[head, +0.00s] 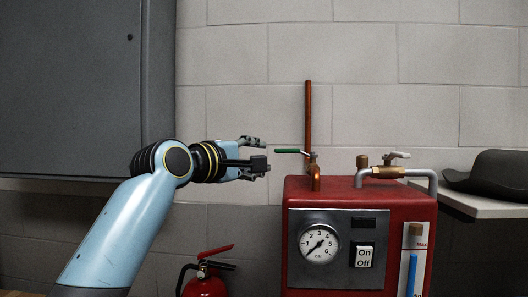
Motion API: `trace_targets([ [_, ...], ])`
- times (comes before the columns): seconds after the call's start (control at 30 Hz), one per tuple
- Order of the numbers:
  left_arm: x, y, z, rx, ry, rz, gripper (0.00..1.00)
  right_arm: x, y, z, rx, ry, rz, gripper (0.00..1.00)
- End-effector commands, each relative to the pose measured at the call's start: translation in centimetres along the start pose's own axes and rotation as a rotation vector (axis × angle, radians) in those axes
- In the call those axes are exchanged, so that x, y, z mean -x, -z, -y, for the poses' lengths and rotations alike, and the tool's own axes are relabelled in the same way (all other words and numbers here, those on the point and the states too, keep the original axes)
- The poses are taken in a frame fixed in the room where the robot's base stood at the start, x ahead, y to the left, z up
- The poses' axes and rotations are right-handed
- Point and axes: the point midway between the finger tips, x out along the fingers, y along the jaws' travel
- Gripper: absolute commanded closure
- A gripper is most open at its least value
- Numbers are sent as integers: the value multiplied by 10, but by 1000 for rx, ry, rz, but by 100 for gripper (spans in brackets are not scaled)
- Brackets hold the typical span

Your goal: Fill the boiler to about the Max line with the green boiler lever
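The red boiler (328,188) stands right of centre, partly cut off by the bottom edge. The green boiler lever (287,151) sits on a copper pipe above its left top and points left, about level. My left gripper (266,153) is open just left of the lever's tip, one finger above its height and one below. A small gap seems to show between the fingertips and the lever; depth is hard to judge. The blue level column (412,274) on the boiler's front right has its top a little below the Max mark (421,245). My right gripper is out of view.
A pressure gauge (319,244) and an On/Off switch (364,255) are on the front panel. A second valve with a pale handle (397,155) is on top right. A dark hat (490,175) lies on a shelf (488,206). A fire extinguisher (205,286) stands lower left.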

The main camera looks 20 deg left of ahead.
Motion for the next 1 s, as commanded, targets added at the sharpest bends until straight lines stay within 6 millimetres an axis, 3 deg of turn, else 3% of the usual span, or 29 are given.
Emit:
trace_targets([
  [0.17, -14, -6, -7, 18, -14, 8, 67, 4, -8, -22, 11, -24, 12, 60],
  [0.3, -39, -6, -8, 18, -11, 8, 67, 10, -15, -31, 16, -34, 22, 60],
  [0.6, -94, -6, -8, 17, -11, 9, 67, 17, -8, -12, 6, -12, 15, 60],
  [0.8, -108, -6, -7, 15, -12, 7, 67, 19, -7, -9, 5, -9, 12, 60],
  [1.0, -110, -6, -6, 15, -12, 7, 67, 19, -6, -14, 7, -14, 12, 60],
])
